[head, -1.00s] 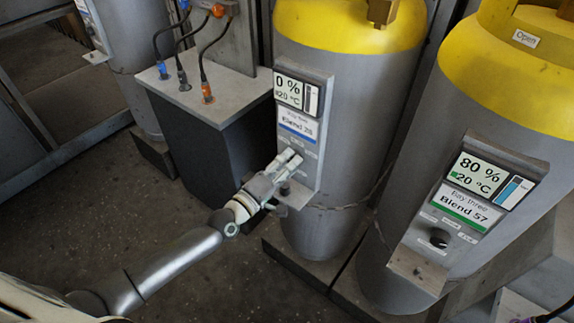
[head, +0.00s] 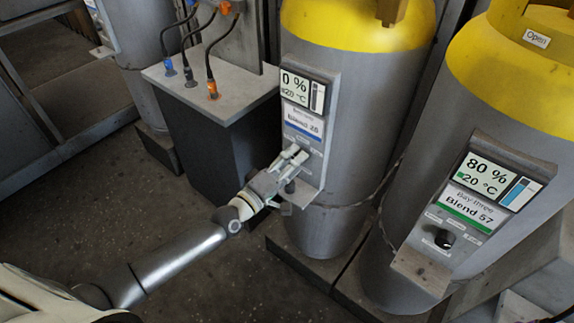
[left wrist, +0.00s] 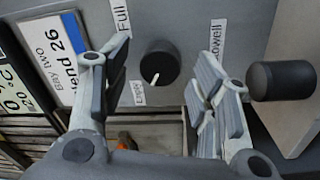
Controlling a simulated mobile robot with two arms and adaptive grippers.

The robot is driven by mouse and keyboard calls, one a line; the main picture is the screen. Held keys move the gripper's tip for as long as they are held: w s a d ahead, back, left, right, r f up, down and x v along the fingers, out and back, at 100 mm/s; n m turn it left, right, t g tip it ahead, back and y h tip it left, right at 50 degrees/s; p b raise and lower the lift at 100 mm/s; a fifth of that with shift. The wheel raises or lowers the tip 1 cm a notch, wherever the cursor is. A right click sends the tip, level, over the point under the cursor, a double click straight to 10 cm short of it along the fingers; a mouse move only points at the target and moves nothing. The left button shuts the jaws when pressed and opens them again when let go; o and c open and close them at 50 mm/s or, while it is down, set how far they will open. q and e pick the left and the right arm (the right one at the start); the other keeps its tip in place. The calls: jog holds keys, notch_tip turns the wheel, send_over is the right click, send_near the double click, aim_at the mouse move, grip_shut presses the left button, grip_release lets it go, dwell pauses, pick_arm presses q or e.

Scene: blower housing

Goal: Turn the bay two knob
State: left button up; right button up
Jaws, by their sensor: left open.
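The bay two panel (head: 328,135) is on the middle grey cylinder with the yellow top; it reads 0 % and Blend 26. In the left wrist view the black round bay two knob (left wrist: 160,66) has a white pointer towards the lower-left label. My left gripper (head: 297,154) is at the lower part of this panel and hides the knob in the head view. In the left wrist view its open fingers (left wrist: 163,72) stand on either side of the knob, with gaps on both sides. My right gripper is not in view.
A black cylindrical peg (left wrist: 282,80) sticks out beside the right finger. The bay three panel (head: 478,190), reading 80 %, has its own black knob (head: 445,239). A dark cabinet (head: 215,120) with cables on top stands left of bay two.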

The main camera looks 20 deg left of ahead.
pick_arm(q)
jog(key=v, duration=1.2)
dwell(0.3)
jog(key=s+a+f+m+g+y+p, duration=0.1)
jog(key=s+a+f+m+g+y, duration=0.15)
jog(key=f, duration=0.65)
jog(key=s+a+f+m+g+y, duration=0.1)
jog(key=s+a+f+g, duration=0.15)
jog(key=f, duration=0.75)
jog(key=s+a+f+m+g+y+p, duration=0.1)
jog(key=s+f+m+y, duration=0.15)
jog(key=f, duration=0.65)
jog(key=s+f+m+g+p, duration=0.1)
jog(key=s+f+m+g, duration=0.3)
jog(key=s+f, duration=0.95)
jog(key=s+d+f+m+g, duration=0.1)
jog(key=s+d+f+g, duration=0.1)
jog(key=s, duration=0.7)
jog(key=s+d+f+m+g+y, duration=0.1)
jog(key=s+f+g, duration=0.3)
jog(key=s, duration=0.5)
jog(key=shift+s+d+m+p, duration=0.25)
jog(key=shift+d+m+p, duration=0.1)
jog(key=shift+d, duration=0.4)
